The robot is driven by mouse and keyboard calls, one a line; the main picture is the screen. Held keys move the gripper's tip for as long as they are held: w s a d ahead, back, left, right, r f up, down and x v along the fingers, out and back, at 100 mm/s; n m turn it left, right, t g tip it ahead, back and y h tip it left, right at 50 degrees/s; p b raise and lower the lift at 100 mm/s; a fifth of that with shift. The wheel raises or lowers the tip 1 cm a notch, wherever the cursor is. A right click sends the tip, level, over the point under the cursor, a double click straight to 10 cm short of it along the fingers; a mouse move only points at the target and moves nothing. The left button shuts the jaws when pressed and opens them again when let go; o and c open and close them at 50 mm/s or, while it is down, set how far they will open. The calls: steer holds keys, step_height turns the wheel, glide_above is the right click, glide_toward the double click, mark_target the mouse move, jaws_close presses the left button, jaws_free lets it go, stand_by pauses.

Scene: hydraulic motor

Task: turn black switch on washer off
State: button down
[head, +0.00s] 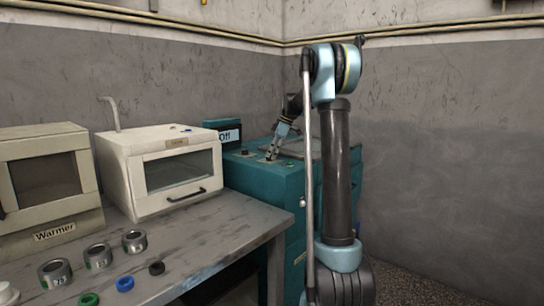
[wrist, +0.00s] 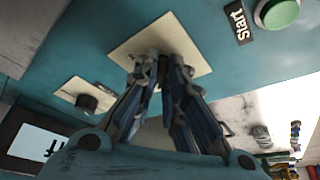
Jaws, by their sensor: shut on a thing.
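The teal washer (head: 258,179) stands at the back, right of the white oven. My gripper (head: 271,156) reaches down onto its top panel. In the wrist view, my gripper (wrist: 160,76) is shut on a switch at a cream plate (wrist: 128,47). The fingers hide nearly all of that switch, so its colour and angle cannot be told. A black knob (wrist: 87,102) on a second cream plate is apart from the fingers. A green button (wrist: 281,12) labelled "Start" lies at upper right. The washer's display (head: 230,136) reads "Off".
A white oven (head: 180,170) and a beige warmer (head: 45,185) stand on the grey table (head: 213,225). Metal cans (head: 97,256) and small coloured rings (head: 125,284) lie at its front. The wall closes in behind the washer. Floor at right looks clear.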

steer(key=shift+w+d+n, duration=0.1)
steer(key=shift+w+n, duration=0.1)
steer(key=shift+n, duration=0.4)
steer(key=c, duration=1.7)
jaws_free()
steer(key=shift+o, duration=0.2)
steer(key=shift+r, duration=0.1)
steer(key=v, duration=1.1)
steer(key=shift+w+d+r, duration=0.15)
steer(key=shift+w+r, duration=0.1)
steer(key=shift+r, duration=0.1)
